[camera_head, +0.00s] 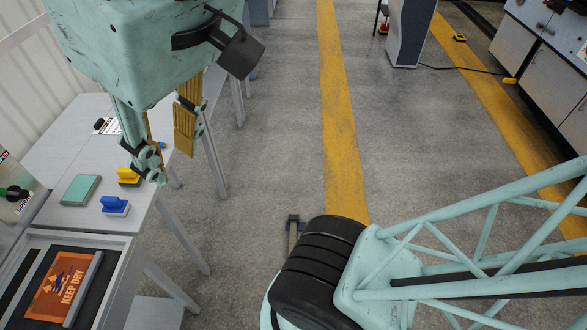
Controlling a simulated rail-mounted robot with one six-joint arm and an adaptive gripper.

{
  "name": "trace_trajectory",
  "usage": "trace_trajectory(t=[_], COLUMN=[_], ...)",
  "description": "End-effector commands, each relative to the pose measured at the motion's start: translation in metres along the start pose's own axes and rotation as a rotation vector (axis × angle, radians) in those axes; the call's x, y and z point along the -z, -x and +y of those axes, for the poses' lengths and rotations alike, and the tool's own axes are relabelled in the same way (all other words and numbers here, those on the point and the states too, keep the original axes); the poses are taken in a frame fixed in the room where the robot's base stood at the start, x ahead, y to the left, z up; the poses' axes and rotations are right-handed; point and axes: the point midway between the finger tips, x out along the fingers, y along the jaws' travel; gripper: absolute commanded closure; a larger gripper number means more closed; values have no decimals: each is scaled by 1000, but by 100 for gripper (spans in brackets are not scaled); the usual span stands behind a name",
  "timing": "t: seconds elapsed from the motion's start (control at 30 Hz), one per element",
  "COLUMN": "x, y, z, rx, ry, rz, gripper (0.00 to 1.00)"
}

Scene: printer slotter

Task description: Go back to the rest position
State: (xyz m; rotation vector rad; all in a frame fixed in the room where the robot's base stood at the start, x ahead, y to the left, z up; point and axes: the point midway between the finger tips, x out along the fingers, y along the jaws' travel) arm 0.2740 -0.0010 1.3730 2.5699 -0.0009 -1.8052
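My gripper (171,144) hangs in the upper left of the head view, below a large teal wrist housing. Its two fingers, with yellow-gold pads, stand apart with a gap between them, and nothing shows between them. In the picture the fingers overlap the right edge of the white table (62,143). The rest position itself is not marked in view.
A green pad (81,190) lies left of the stamps. A clipboard (106,126) lies farther back, partly hidden. An orange KEEP DRY plate (62,288) lies in a grey machine (111,260) at the lower left. Grey floor with yellow stripes (342,110) is open; cabinets (540,75) stand right.

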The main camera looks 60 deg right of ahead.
Motion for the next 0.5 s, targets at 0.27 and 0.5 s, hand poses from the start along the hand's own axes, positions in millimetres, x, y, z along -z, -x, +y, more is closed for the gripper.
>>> trace_trajectory(t=[0.27,0.5], x=[-18,-26], y=[-39,-62], z=[0,0], rx=[0,0], ry=[-4,-4], rz=[-6,-6], gripper=[73,73])
